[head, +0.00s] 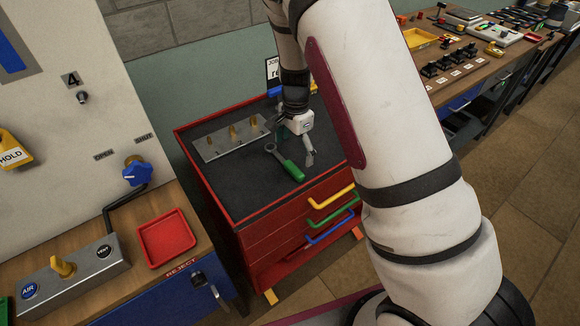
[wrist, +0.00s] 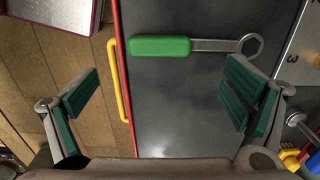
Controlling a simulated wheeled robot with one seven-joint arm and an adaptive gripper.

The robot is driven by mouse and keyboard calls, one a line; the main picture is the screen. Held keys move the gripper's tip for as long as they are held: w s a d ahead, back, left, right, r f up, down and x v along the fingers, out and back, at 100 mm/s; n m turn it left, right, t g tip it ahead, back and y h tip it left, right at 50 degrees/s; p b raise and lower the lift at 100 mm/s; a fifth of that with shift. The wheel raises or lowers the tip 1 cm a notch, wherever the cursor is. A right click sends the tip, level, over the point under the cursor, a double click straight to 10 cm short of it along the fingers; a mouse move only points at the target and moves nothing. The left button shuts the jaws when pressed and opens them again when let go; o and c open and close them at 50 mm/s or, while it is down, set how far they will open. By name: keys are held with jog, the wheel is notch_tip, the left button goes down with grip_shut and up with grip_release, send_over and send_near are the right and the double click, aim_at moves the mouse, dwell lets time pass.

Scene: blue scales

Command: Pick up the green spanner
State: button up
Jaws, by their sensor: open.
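The green spanner (head: 287,163) lies flat on the dark top of the red tool cabinet. It has a green handle and a grey ring end. In the wrist view the spanner (wrist: 165,46) lies across the upper part of the picture, green handle at left, ring end at right. My gripper (head: 308,148) is over the cabinet top, just right of the spanner in the head view. In the wrist view my gripper (wrist: 160,103) has its fingers wide apart with nothing between them. The spanner is ahead of the fingers, not between them. My arm hides the cabinet's right rear part.
The red cabinet (head: 205,183) has a raised rim and yellow, green and blue drawer handles. A metal plate with brass pegs (head: 208,149) stands at the cabinet's back left. A red tray (head: 150,258) is on the left bench. The cabinet top's front left is bare.

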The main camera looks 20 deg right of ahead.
aim_at(294, 168)
jog(key=shift+s+a+f+p, duration=0.1)
jog(key=shift+f+p, duration=0.2)
jog(key=shift+f, duration=1.4)
jog(key=shift+a+f+p, duration=0.1)
jog(key=shift+f+p, duration=0.2)
jog(key=shift+f, duration=1.35)
jog(key=c, duration=1.3)
